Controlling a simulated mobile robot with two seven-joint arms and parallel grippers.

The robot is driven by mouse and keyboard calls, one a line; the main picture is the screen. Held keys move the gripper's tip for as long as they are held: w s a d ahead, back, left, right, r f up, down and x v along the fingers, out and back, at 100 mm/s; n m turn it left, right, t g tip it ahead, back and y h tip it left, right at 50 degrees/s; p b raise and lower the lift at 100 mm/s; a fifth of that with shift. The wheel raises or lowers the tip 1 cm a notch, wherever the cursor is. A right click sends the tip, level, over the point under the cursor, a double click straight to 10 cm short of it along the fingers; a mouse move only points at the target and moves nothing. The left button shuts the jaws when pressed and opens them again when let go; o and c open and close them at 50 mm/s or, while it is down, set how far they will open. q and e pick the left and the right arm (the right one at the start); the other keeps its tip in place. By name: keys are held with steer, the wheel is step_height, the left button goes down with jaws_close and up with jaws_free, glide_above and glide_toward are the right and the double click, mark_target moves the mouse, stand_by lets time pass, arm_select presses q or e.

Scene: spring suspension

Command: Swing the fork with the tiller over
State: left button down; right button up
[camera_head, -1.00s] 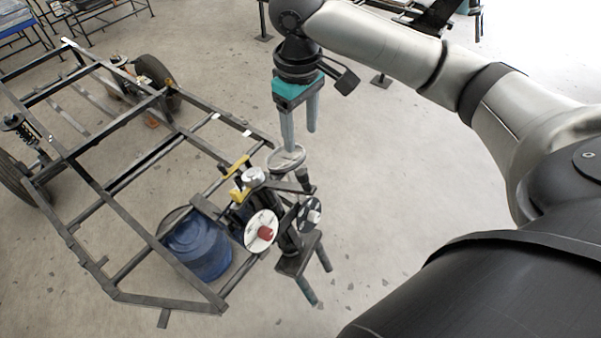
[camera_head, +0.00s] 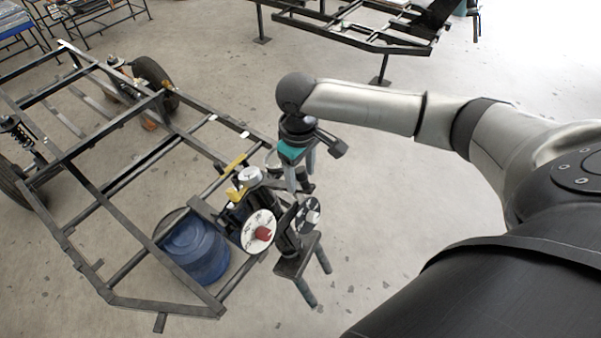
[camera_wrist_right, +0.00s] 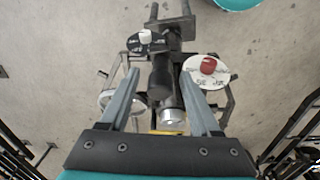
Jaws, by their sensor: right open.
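A dark fork (camera_head: 297,268) with two prongs points to the lower right, off the near corner of the black frame. Its dark column carries a silver cap (camera_head: 249,175), a white disc (camera_head: 258,231) with a red knob and a black disc (camera_head: 307,216). I cannot make out the tiller for certain. My right gripper (camera_head: 297,187) is open, pointing down beside the cap. In the right wrist view its fingers (camera_wrist_right: 161,75) lie on either side of the column, and the fork (camera_wrist_right: 172,30) is beyond them. I cannot tell whether they touch anything. My left gripper is out of view.
The black tube frame (camera_head: 115,200) fills the left, with a yellow clamp (camera_head: 235,165) near the column. A blue drum (camera_head: 195,248) stands under its near end. Another frame (camera_head: 370,30) is at the back. The floor right of the fork is clear.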

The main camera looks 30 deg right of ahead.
jaws_close()
stand_by(0.5)
stand_by(0.9)
